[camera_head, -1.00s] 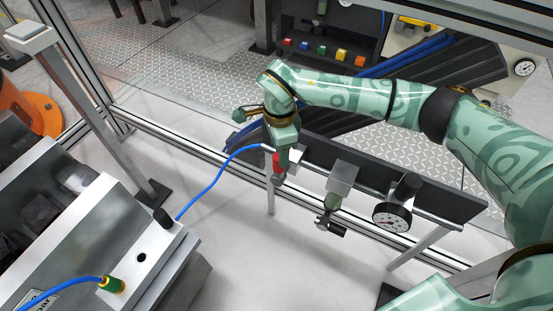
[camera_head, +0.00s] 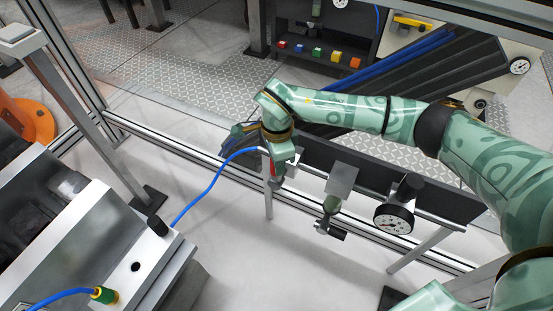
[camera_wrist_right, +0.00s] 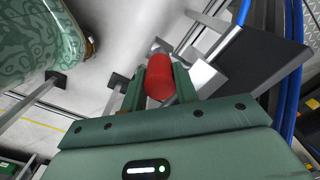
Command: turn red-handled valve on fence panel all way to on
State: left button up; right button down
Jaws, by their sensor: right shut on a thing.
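The red valve handle (camera_head: 271,170) shows at the left end of the metal pipe on a dark rail (camera_head: 350,165). My right gripper (camera_head: 278,172) comes down over it from above and partly hides it. In the right wrist view, the red handle (camera_wrist_right: 160,76) sits between the two green fingers of my right gripper (camera_wrist_right: 160,88), which is shut on it. The valve body is mostly hidden, so I cannot tell the valve's exact position. My left gripper is in neither view.
A blue hose (camera_head: 198,195) runs from the pipe's left end to a grey machine block (camera_head: 85,250). Right of the handle are a hanging filter unit (camera_head: 341,178) and a round gauge (camera_head: 393,219).

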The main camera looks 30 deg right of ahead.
jog(key=shift+s+d+r+p, duration=0.15)
jog(key=shift+s+d+p, duration=0.1)
jog(key=shift+p, duration=0.2)
jog(key=shift+s+d+t+y+p, duration=0.25)
jog(key=shift+s+t+y+p, duration=0.2)
jog(key=shift+t+p, duration=0.3)
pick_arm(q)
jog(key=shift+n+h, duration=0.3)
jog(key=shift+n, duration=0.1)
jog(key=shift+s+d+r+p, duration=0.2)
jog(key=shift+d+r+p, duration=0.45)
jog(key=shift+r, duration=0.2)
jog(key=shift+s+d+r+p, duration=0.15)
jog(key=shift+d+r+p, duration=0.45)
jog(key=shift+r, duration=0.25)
pick_arm(e)
jog(key=shift+s+d+f+t+y, duration=0.6)
jog(key=shift+s+t+y, duration=0.15)
jog(key=shift+t+y, duration=0.25)
jog(key=shift+s+d+f+t+y, duration=0.5)
jog(key=shift+s+t+y, duration=0.25)
jog(key=shift+t, duration=0.3)
